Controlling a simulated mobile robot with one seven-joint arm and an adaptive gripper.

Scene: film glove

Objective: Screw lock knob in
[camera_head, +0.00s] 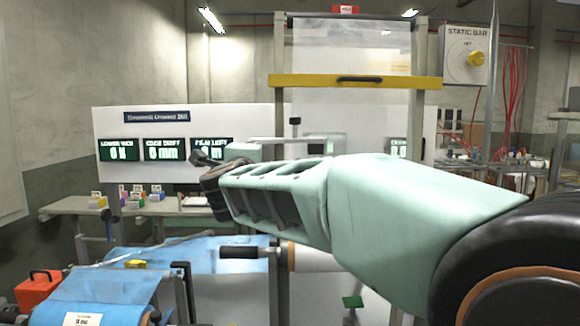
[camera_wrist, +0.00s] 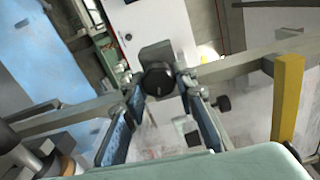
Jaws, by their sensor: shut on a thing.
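My gripper (camera_wrist: 159,88) reaches in from the bottom of the wrist view, with a blue-padded finger on each side of a round black knob (camera_wrist: 158,79). It is shut on this knob, which has a dark block behind it. In the head view my gripper (camera_head: 208,172) is at the left end of my pale green arm, in front of the white display panel (camera_head: 120,180). The knob cannot be made out clearly there. How far its thread is engaged is hidden in both views.
A yellow bar (camera_head: 300,80) with a black handle spans the frame above my arm. A static bar box (camera_head: 467,55) with a yellow knob is at upper right. Blue film (camera_head: 215,255) and an orange box (camera_head: 38,291) lie lower left. A smaller black knob (camera_wrist: 223,102) is right of my fingers.

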